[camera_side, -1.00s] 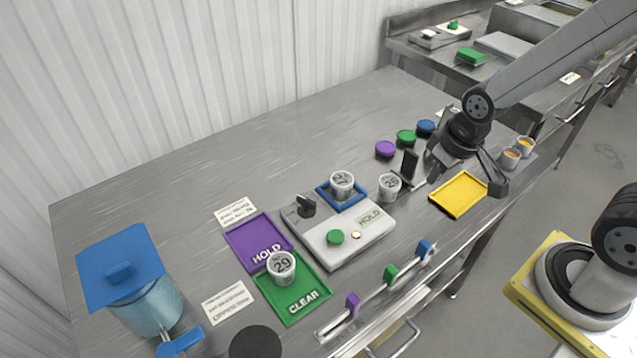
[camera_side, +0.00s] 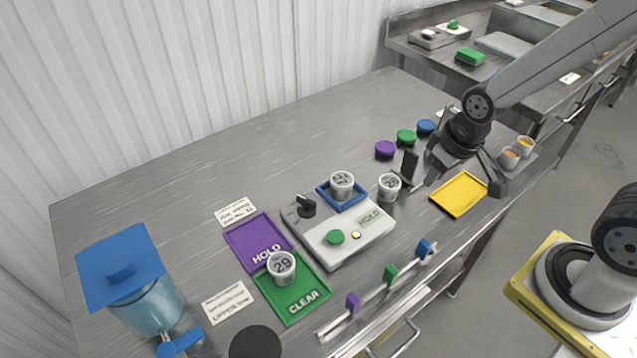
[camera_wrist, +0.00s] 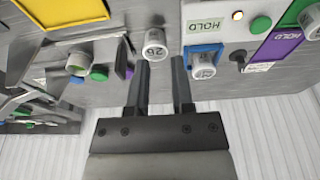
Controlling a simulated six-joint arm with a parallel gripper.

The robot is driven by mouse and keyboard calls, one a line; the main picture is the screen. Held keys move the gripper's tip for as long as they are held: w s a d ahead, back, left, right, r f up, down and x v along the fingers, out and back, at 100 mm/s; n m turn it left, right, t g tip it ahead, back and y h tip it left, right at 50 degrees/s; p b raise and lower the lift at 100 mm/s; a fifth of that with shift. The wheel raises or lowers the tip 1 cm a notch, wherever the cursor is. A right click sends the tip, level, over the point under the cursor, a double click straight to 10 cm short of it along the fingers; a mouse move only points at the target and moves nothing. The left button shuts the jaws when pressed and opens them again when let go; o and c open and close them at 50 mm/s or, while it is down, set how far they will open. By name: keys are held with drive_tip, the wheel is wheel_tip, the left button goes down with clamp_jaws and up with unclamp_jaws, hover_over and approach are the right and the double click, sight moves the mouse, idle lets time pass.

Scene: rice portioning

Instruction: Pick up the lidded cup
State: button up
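Three white numbered cups stand in view. Cup 26 (camera_side: 389,186) stands upright on the steel table beside the grey machine; it also shows in the wrist view (camera_wrist: 154,46), just beyond my fingertips. Cup 27 (camera_side: 342,184) stands in the blue tray on the machine, also in the wrist view (camera_wrist: 203,70). Cup 29 (camera_side: 281,268) stands on the green CLEAR tray. I cannot tell clearly which cup has a lid. My gripper (camera_side: 464,180) is above the table at the right, near the yellow tray. Its fingers (camera_wrist: 160,68) are apart with nothing between them.
The grey machine (camera_side: 330,258) has a green button. Purple (camera_side: 385,149), green (camera_side: 406,137) and blue (camera_side: 426,126) discs lie behind. The yellow tray (camera_side: 459,194) is empty. The table's back left is clear.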

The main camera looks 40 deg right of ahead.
drive_tip(key=o, duration=0.8)
drive_tip(key=shift+o, duration=0.2)
drive_tip(key=m+y, duration=1.2)
drive_tip(key=m, duration=0.7)
approach(342, 187)
wheel_tip(342, 187, down, 3)
drive_tip(key=shift+w+a+r, duration=0.1)
drive_tip(key=shift+w+a, duration=0.05)
drive_tip(key=shift+w+d+m+t+y, duration=0.3)
drive_tip(key=shift+w+m+y, duration=0.3)
drive_tip(key=shift+w, duration=0.1)
drive_tip(key=shift+x, duration=1.35)
